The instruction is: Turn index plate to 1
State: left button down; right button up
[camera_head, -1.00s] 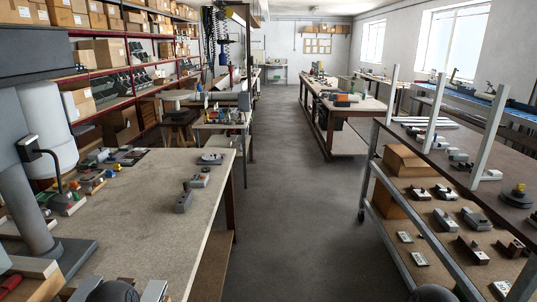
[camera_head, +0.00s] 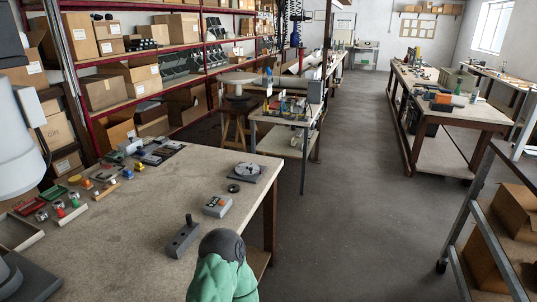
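A round grey disc on a flat square base (camera_head: 248,169), probably the index plate, lies near the far right corner of the workbench (camera_head: 130,225). Its markings are too small to read, so I cannot tell its setting. A small dark ring (camera_head: 234,188) lies just in front of it. Neither gripper is in view. A green and dark part of one of my arms rises at the bottom edge, in front of the bench's near right edge.
A grey block with an upright knob (camera_head: 183,238) and a small grey box with an orange mark (camera_head: 217,206) stand on the bench. Small coloured parts (camera_head: 72,204) crowd its left side. A rolling rack (camera_head: 495,240) stands right, past open floor.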

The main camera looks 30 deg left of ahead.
aim_at(247, 169)
jog(key=i+l+u, duration=0.1)
jog(key=i+u, duration=0.35)
jog(key=i+l+u, duration=0.2)
jog(key=u, duration=0.3)
jog(key=i+l+u, duration=0.3)
jog(key=u, duration=0.15)
jog(key=i+l+u, duration=0.25)
jog(key=l+u, duration=0.25)
